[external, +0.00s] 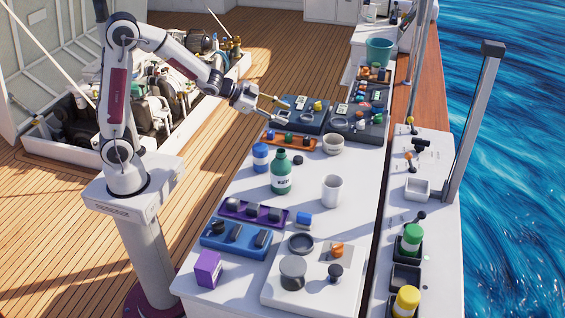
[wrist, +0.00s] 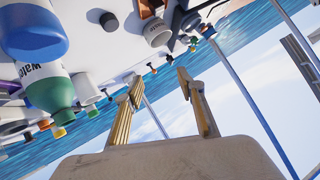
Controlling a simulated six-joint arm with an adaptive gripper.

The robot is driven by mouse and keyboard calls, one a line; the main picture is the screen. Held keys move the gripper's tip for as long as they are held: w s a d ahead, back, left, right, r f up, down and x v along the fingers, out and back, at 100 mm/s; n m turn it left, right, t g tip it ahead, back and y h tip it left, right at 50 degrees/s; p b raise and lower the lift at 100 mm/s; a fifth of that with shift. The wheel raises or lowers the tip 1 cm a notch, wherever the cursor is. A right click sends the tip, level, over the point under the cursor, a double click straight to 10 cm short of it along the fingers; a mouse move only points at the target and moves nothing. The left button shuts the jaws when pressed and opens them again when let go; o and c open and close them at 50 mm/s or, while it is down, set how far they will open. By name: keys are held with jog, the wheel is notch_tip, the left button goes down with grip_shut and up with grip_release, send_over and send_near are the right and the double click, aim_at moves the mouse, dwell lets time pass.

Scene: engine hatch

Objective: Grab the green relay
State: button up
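My gripper (external: 280,112) is over the far part of the white bench, beside the blue tray at the back. In the wrist view my gripper (wrist: 160,80) has its two yellow-padded fingers apart, with nothing between them. An orange rack (external: 264,146) just below and in front of the gripper holds a few small pieces. One of them, a small greenish piece (external: 289,139), may be the green relay, but it is too small to be sure. I cannot pick out the relay in the wrist view, which is tilted toward sea and sky.
A green water bottle (external: 281,178), a blue-and-white container (external: 260,157), a bowl (external: 333,144) and a white cup (external: 331,190) stand near the rack. Trays of parts (external: 357,125) lie behind. A purple rack (external: 233,213) is in front. Bare bench lies around the cup.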

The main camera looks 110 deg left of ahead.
aim_at(273, 132)
jog(key=s+a+f+t+h, duration=0.1)
jog(key=a+f, duration=0.2)
jog(key=f, duration=0.1)
jog(key=s+a+f+t+h, duration=0.1)
jog(key=a+f, duration=0.2)
jog(key=f, duration=0.1)
jog(key=s+a+f+t+h, duration=0.1)
jog(key=a+f+t, duration=0.1)
jog(key=f, duration=0.3)
jog(key=shift+s+a+m, duration=0.1)
jog(key=shift+a+m, duration=0.2)
jog(key=shift+a, duration=0.5)
jog(key=shift+t+h, duration=0.7)
jog(key=shift+t, duration=0.2)
jog(key=s+f, duration=0.2)
jog(key=s, duration=0.1)
jog(key=s+f, duration=0.1)
jog(key=shift+s+a, duration=0.25)
jog(key=shift+s+f+n+t, duration=0.15)
jog(key=shift+s+f+n, duration=0.05)
jog(key=shift+s, duration=0.2)
jog(key=shift+s+f+n+t, duration=0.15)
jog(key=shift+s+n, duration=0.05)
jog(key=shift+s, duration=0.15)
jog(key=shift+w, duration=0.1)
jog(key=shift+w, duration=1.25)
jog(key=shift+w, duration=0.1)
